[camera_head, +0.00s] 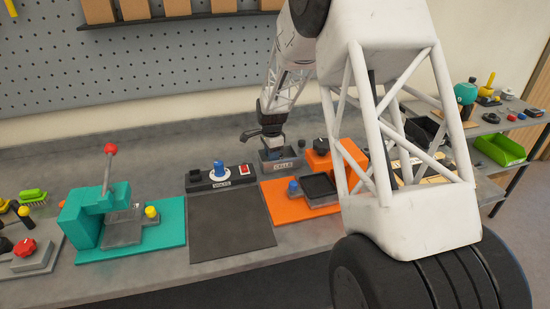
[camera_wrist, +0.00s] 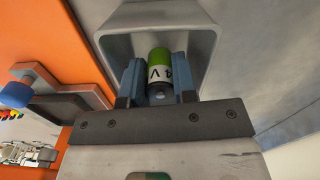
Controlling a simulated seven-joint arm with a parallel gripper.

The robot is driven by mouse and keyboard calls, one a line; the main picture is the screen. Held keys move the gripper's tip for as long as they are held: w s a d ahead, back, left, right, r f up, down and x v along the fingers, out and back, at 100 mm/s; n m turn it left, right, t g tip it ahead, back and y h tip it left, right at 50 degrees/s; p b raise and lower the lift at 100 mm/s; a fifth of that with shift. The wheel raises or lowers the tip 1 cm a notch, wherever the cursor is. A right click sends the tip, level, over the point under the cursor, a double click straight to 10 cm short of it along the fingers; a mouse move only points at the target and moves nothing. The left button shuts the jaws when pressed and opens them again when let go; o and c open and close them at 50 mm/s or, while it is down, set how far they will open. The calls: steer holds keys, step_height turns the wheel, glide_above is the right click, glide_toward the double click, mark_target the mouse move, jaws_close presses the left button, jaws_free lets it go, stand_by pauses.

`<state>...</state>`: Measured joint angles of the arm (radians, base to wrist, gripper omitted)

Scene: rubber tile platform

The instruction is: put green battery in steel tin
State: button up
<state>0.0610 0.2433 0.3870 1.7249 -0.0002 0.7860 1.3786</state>
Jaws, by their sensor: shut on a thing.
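The green battery (camera_wrist: 158,62) is in the wrist view, with a green end, a white band marked "4 V" and a dark lower part. My gripper (camera_wrist: 160,80) is shut on it, one blue-grey finger on each side. The steel tin (camera_wrist: 205,30) is a grey open tray behind and around the battery in the wrist view. In the head view the tin (camera_head: 281,165) carries a label on its front, and my gripper (camera_head: 273,144) is over it. The battery cannot be made out in the head view. I cannot tell whether it touches the tin's floor.
The mat is clear.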

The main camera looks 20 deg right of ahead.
steer(key=shift+f, duration=1)
steer(key=shift+f, duration=0.1)
steer(key=o, duration=0.6)
steer(key=shift+o, duration=0.2)
step_height(320, 180, up, 12)
steer(key=shift+r, duration=0.1)
stand_by(0.4)
